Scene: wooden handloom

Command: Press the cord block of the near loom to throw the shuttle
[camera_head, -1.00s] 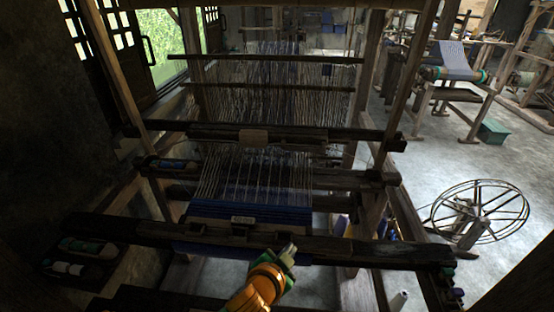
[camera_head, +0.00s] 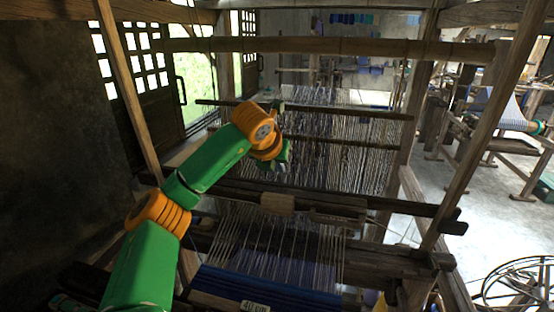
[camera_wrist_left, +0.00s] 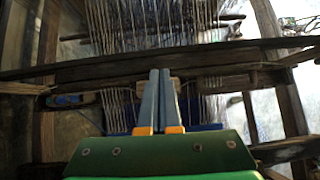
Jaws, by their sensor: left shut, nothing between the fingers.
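The near loom's light wooden block (camera_head: 277,203), which I take to be the cord block, sits at the middle of the dark crossbeam in the head view. In the left wrist view the block (camera_wrist_left: 142,89) is partly hidden behind my fingers. My left gripper (camera_head: 284,158) is above and behind the block in the head view, its fingertips hard to make out there. In the left wrist view the left gripper (camera_wrist_left: 161,72) is shut and empty, its two grey fingers together. I cannot tell whether it touches anything. A bluish shuttle-like piece (camera_wrist_left: 68,100) lies left of the block. My right gripper is out of view.
White warp threads (camera_head: 350,150) hang behind the crossbeam, and blue cloth (camera_head: 270,288) lies in front. A thick upper beam (camera_head: 330,47) spans the loom overhead. Posts stand at both sides. A spoked wheel (camera_head: 520,280) stands on the floor at right.

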